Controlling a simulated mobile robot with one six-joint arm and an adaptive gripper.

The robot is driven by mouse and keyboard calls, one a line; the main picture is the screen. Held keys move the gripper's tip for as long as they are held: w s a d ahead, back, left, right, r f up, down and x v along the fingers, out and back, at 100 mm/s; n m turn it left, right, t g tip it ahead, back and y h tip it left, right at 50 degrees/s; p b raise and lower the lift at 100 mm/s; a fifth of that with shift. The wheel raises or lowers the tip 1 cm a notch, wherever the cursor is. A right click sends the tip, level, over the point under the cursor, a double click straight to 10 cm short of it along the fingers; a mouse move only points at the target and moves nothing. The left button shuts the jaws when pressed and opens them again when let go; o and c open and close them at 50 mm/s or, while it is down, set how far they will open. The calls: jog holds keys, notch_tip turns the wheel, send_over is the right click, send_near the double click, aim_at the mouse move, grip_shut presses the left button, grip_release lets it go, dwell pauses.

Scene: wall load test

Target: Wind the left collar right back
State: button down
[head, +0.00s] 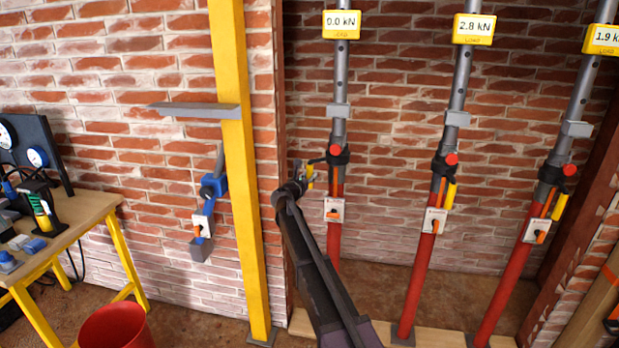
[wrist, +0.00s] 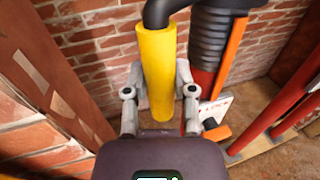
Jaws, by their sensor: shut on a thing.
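The left prop has a red lower tube (head: 334,240) and a grey upper tube (head: 341,75). Its load display (head: 342,24) reads 0.0 kN. The black left collar (head: 338,154) sits at the joint between the tubes, with a red knob on its front. A yellow handle (wrist: 158,70) hangs down from a black bent arm on the collar. It also shows in the head view (head: 310,176), to the left of the prop. My gripper (wrist: 160,98) is shut on the yellow handle, one finger on each side. Dark threads (wrist: 211,45) show beside it.
Two more props stand to the right; their displays (head: 474,28) read 2.8 kN and 1.9 kN. A white lock plate with an orange lever (head: 334,210) sits on the left prop. A yellow post (head: 240,170), workbench (head: 60,245) and red bucket (head: 114,328) stand left.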

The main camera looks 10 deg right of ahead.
jog(key=shift+w+a+r, duration=0.1)
jog(key=shift+w, duration=0.2)
jog(key=shift+c, duration=2.1)
grip_release()
jog(key=shift+w, duration=0.1)
jog(key=shift+s, duration=0.2)
jog(key=shift+s, duration=0.15)
jog(key=v, duration=1.1)
jog(key=shift+s+a, duration=0.15)
jog(key=shift+a, duration=0.15)
